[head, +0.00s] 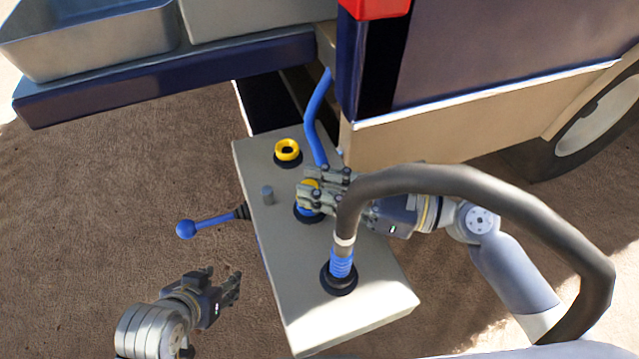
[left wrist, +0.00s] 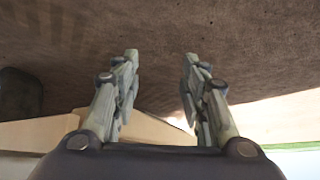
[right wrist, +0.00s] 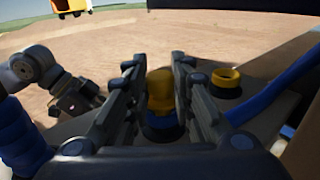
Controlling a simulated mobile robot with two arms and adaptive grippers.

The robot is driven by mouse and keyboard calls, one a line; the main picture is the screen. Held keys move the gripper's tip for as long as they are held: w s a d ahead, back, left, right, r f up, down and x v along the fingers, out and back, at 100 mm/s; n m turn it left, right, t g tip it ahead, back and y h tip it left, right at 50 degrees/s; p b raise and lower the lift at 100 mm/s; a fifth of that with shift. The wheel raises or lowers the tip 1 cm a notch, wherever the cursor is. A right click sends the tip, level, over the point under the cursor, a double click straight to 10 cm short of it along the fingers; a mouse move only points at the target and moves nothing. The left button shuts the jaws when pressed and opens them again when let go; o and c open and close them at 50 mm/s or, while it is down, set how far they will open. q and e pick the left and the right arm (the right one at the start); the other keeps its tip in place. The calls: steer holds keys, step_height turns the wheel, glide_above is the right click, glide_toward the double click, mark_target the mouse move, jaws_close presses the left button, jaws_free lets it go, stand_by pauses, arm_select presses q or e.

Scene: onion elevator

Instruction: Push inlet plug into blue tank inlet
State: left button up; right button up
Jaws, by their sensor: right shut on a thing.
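The yellow inlet plug (head: 308,184) is at the blue inlet (head: 304,211) in the middle of the beige box (head: 285,235). My right gripper (head: 325,190) is shut on the plug and partly hides it. In the right wrist view the plug (right wrist: 160,88) stands upright between the fingers, directly above the blue inlet (right wrist: 163,132). How deep it sits in the inlet is hard to tell. My left gripper (head: 231,287) is open and empty, low over the brown ground left of the box. Its two fingers stand apart in the left wrist view (left wrist: 160,85).
A thick dark hose (head: 480,178) arches over my right arm into a front socket (head: 339,280). A yellow ring (head: 288,150) sits at the box's back, near a blue hose (head: 315,115). A blue-knobbed lever (head: 186,229) sticks out left. The vehicle body (head: 500,70) stands behind.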

arm_select(q)
steer(key=shift+s+a, duration=0.1)
steer(key=shift+s, duration=0.1)
arm_select(e)
steer(key=shift+f, duration=0.15)
arm_select(q)
steer(key=shift+s+a+f, duration=0.15)
steer(key=shift+s, duration=0.05)
arm_select(e)
steer(key=shift+f, duration=0.1)
steer(key=o, duration=0.9)
steer(key=shift+o, duration=0.2)
steer(key=v, duration=1.2)
